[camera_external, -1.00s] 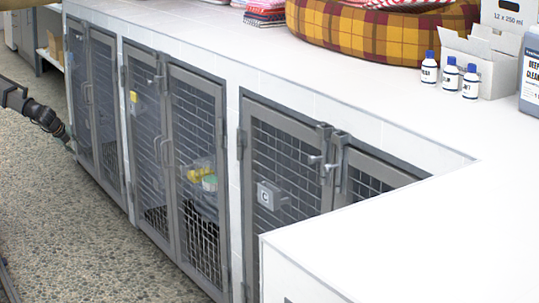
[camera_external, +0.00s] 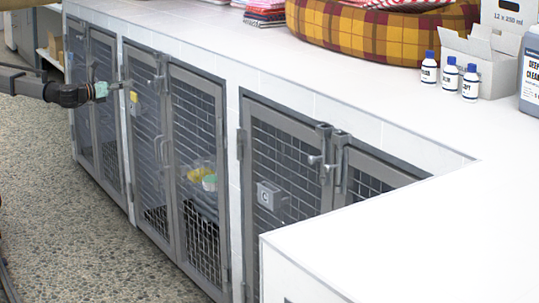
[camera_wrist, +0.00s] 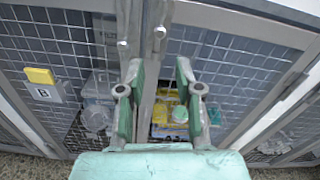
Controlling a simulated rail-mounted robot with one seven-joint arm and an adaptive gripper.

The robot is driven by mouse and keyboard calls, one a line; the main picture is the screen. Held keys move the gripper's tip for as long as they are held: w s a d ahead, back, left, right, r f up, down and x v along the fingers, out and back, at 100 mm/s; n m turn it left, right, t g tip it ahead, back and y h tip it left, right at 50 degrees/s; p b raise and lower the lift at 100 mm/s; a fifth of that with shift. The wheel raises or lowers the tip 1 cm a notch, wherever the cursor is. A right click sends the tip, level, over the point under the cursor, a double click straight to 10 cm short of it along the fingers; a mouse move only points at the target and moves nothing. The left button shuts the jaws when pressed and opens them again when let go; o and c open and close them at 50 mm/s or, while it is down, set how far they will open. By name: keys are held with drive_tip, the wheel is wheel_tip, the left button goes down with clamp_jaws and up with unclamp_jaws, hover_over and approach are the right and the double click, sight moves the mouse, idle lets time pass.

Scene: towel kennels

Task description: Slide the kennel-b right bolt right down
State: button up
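Kennel B is the middle pair of grey mesh doors (camera_external: 205,110) in the external view. In the wrist view its left door has a plate marked B (camera_wrist: 43,93). Near the top of the meeting stiles are two bolts with round knobs, the left bolt (camera_wrist: 122,43) and the right bolt (camera_wrist: 160,31). The bolt area also shows small in the external view (camera_external: 160,78). My gripper (camera_wrist: 158,68) has green fingers spread apart and empty, with the stiles behind the gap and both knobs beyond the fingertips. In the external view my gripper (camera_external: 113,87) is left of the doors, apparently not touching them.
A yellow tag (camera_wrist: 40,76) is above the B plate. Yellow and green items (camera_wrist: 172,110) lie behind the mesh. The white counter (camera_external: 230,50) overhangs the doors, with a plaid bed (camera_external: 380,35) on it. The speckled floor (camera_external: 70,220) in front is clear.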

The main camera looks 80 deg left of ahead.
drive_tip(key=x, duration=1.4)
drive_tip(key=shift+w+a+p, duration=0.15)
drive_tip(key=shift+w+p, duration=0.2)
drive_tip(key=shift+w, duration=0.05)
clamp_jaws()
